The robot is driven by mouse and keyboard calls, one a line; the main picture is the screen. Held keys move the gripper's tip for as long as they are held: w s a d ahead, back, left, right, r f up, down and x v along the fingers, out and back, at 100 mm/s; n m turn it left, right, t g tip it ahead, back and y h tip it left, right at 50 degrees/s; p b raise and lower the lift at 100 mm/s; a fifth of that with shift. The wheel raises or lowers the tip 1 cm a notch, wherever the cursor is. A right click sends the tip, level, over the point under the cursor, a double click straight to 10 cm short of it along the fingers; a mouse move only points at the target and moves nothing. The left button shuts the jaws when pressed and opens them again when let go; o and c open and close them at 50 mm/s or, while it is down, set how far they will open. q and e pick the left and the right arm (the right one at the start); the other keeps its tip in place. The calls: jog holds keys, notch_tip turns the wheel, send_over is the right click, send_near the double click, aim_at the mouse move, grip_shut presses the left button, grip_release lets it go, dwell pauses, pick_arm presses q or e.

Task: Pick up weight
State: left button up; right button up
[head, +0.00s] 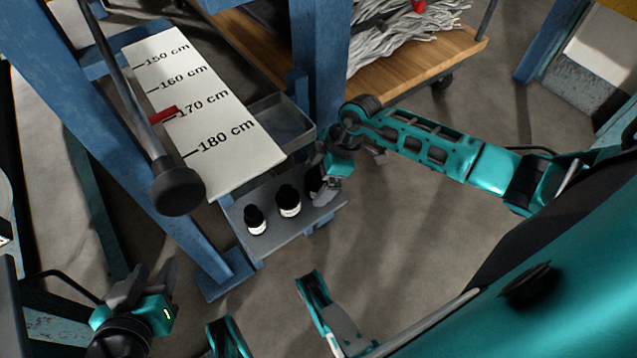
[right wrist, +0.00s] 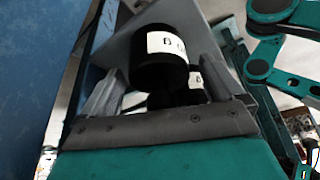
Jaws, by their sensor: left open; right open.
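Black weights with white labels stand upright on a small grey metal shelf (head: 240,243). In the head view a left weight (head: 255,221) and a middle weight (head: 289,201) are clear. A third weight (head: 313,182) at the right is partly hidden by my right gripper (head: 324,184). In the right wrist view a weight (right wrist: 160,62) lies between the spread fingers of my right gripper (right wrist: 160,95), with other dark weights behind it. Contact with the fingers cannot be told. My left gripper (head: 147,284) is open and empty at the lower left, away from the shelf.
A white height scale board (head: 215,125) with a red marker (head: 163,115) rises beside the shelf. Blue posts (head: 322,70) flank it, and a rod with a dark round end (head: 177,190) hangs in front. A wooden cart (head: 400,70) with grey strands stands behind. Floor at the right is clear.

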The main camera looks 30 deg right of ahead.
grip_shut()
dwell(0.8)
jog(key=shift+w+r, duration=0.1)
jog(key=shift+r, duration=0.1)
